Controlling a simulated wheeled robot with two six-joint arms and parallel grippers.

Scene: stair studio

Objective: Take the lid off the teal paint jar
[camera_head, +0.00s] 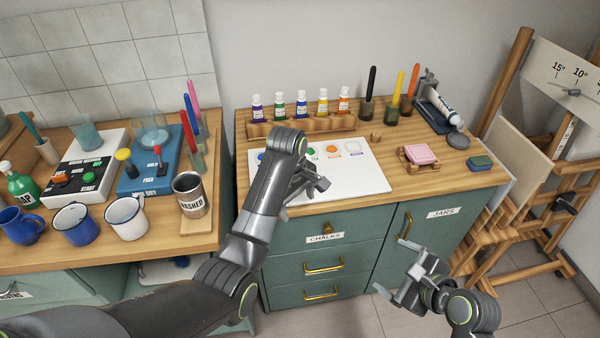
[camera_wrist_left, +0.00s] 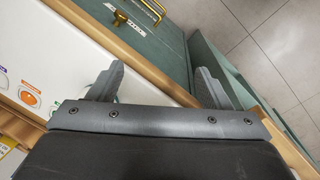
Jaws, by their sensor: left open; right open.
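I cannot make out a teal paint jar or its lid in either view. A closed teal cabinet door labelled JARS (camera_head: 430,225) is at the front right of the counter. My left gripper (camera_head: 318,186) is open and empty above the front edge of the counter, over the white palette board (camera_head: 368,178). In the left wrist view my left gripper (camera_wrist_left: 160,82) shows its two fingers apart with nothing between them. My right gripper (camera_head: 388,292) is open and empty, low in front of the JARS door and apart from its handle (camera_head: 404,226).
Small paint bottles (camera_head: 300,106) stand in a wooden rack at the back. Brushes in cups, a pink sponge (camera_head: 420,154) and a paint tube (camera_head: 440,102) are on the counter. The drawer labelled CHALKS (camera_head: 325,238) is shut. An easel (camera_head: 545,180) stands at the right.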

